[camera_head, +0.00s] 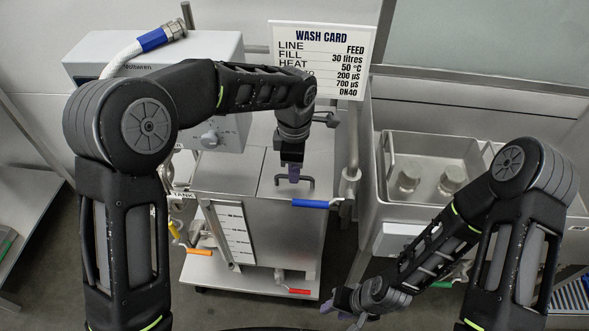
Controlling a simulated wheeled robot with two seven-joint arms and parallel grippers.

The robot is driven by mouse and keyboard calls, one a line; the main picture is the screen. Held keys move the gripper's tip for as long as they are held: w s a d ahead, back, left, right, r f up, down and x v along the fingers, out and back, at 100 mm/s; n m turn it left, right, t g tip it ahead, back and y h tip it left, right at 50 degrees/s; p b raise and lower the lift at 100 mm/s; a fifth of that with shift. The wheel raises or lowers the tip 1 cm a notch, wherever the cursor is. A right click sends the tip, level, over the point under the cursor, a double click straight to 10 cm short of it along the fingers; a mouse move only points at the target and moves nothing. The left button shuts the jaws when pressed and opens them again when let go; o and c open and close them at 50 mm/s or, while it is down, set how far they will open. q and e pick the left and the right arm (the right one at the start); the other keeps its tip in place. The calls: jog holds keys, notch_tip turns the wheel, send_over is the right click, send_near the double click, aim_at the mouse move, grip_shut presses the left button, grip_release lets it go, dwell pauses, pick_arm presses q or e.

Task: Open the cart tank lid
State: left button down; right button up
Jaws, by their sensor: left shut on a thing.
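The steel cart tank (284,232) stands in the middle with a flat top of two panels. The right panel is the lid (267,185), lying flat and closed, with a dark bar handle (309,182) on it. My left gripper (293,179) points down from above and is shut on this handle; its fingers hide the handle's middle. My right gripper (343,306) is low, in front and to the right of the cart, with its fingers apart and empty.
A blue-handled valve (311,203) sits at the tank's front right top edge. A grey control box (222,130) and a wash card (322,58) stand behind. A steel sink unit (385,205) is at the right. Orange (199,252) and red (299,291) valve handles sit low on the cart.

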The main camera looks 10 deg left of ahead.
pick_arm(q)
jog(key=shift+w+r, duration=0.1)
jog(key=shift+r, duration=0.1)
dwell(0.3)
jog(key=shift+w+r+p, duration=0.25)
jog(key=shift+w+r, duration=0.05)
jog(key=shift+r, duration=0.2)
jog(key=shift+w+r+p, duration=0.2)
jog(key=shift+w+r, duration=0.05)
jog(key=shift+r, duration=0.2)
jog(key=w+r+p, duration=0.3)
jog(key=w, duration=0.1)
jog(key=shift+w+r, duration=0.35)
jog(key=shift+r, duration=0.05)
jog(key=shift+a, duration=0.1)
